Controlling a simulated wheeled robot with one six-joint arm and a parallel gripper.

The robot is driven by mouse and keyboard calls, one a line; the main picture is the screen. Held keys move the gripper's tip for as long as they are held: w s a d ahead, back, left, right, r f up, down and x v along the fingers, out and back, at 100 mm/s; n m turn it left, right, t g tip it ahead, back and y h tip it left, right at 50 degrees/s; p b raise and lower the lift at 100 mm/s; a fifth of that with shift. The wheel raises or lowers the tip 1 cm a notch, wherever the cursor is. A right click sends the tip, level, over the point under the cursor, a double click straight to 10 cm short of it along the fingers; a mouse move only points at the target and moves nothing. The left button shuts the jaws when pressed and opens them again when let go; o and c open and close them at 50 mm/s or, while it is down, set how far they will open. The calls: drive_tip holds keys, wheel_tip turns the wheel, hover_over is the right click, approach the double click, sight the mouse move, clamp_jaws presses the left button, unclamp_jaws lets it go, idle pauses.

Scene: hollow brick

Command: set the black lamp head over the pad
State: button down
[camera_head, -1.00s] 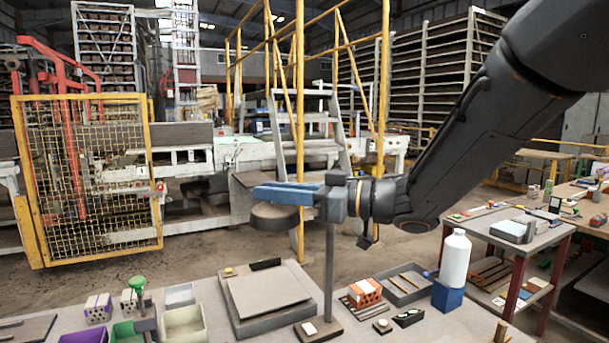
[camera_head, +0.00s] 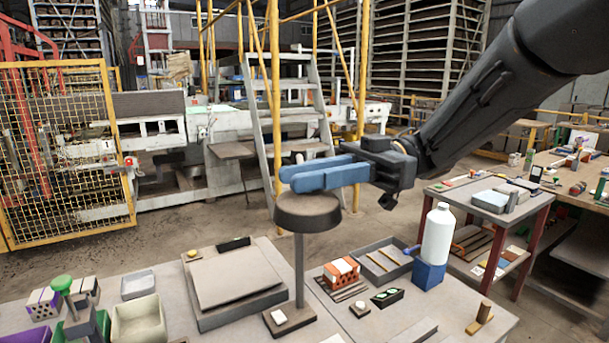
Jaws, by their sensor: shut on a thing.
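The black lamp head (camera_head: 307,212) is a dark round disc held up by a thin post (camera_head: 299,268) on a small base (camera_head: 289,320). In this view the disc covers the top of the post. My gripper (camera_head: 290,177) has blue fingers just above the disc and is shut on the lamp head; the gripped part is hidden. The pad (camera_head: 240,278) is a flat grey slab on a grey tray on the table. The lamp head appears right of the pad and above table height, not over it.
Bins (camera_head: 138,320) and a green-topped tool (camera_head: 62,284) are at the left front.

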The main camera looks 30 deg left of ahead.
drive_tip(key=shift+w+d+h, duration=0.25)
drive_tip(key=shift+d+h, duration=0.05)
drive_tip(key=shift+d, duration=0.05)
drive_tip(key=c, duration=1.6)
unclamp_jaws()
drive_tip(key=shift+c, duration=0.2)
